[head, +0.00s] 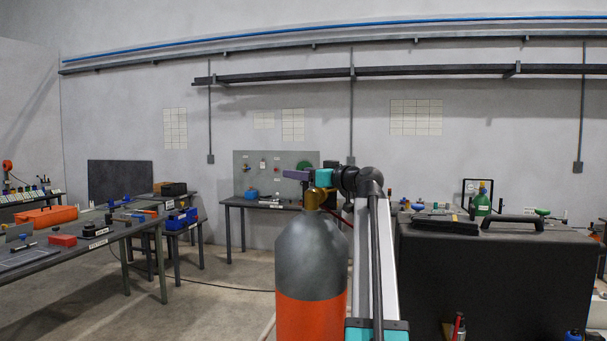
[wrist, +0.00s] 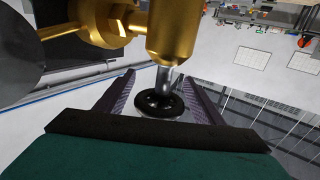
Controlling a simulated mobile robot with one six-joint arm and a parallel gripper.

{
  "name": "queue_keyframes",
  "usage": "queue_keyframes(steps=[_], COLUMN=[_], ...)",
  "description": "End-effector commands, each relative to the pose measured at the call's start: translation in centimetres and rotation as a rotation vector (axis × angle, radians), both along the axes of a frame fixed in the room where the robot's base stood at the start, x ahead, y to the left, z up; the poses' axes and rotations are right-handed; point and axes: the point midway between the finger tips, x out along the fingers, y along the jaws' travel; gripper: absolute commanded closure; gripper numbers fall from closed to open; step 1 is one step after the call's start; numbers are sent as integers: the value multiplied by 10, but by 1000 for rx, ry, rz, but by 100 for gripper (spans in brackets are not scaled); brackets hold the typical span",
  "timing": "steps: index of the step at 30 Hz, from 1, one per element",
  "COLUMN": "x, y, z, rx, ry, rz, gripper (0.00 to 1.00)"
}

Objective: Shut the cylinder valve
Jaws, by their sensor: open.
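The gas cylinder (head: 312,255), grey above and orange below, stands upright in the centre of the head view. Its brass valve (head: 315,199) sits on top and shows large in the wrist view (wrist: 172,35). A black handwheel (wrist: 158,104) on a silver stem comes out of the valve body. My gripper (head: 297,175) is at the valve top in the head view. In the wrist view my gripper (wrist: 161,78) is open, with one purple finger on each side of the handwheel. Gaps show between the fingers and the wheel. The handwheel is hidden in the head view.
A large black case (head: 490,275) stands to the right, with a small green bottle (head: 482,203) behind its top edge. A workbench (head: 85,245) with tools and an orange box stands at the left. Open floor (head: 215,285) lies between the bench and the cylinder.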

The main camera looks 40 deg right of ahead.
Motion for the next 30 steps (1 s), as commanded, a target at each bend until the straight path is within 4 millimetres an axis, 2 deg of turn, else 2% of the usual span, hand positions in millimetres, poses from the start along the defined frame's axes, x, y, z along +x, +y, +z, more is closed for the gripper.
queue_keyframes(steps=[2, 3, 10, 17, 30], x=[0, 0, -1, -1, -2], y=[0, 0, 0, -1, -8], z=[0, 0, 0, 0, -1], rx=[0, 0, 0, 2, 3], ry=[0, 0, 0, 0, 3], rz=[0, 0, -1, -21, -210], gripper=[38, 42, 79, 79, 79])
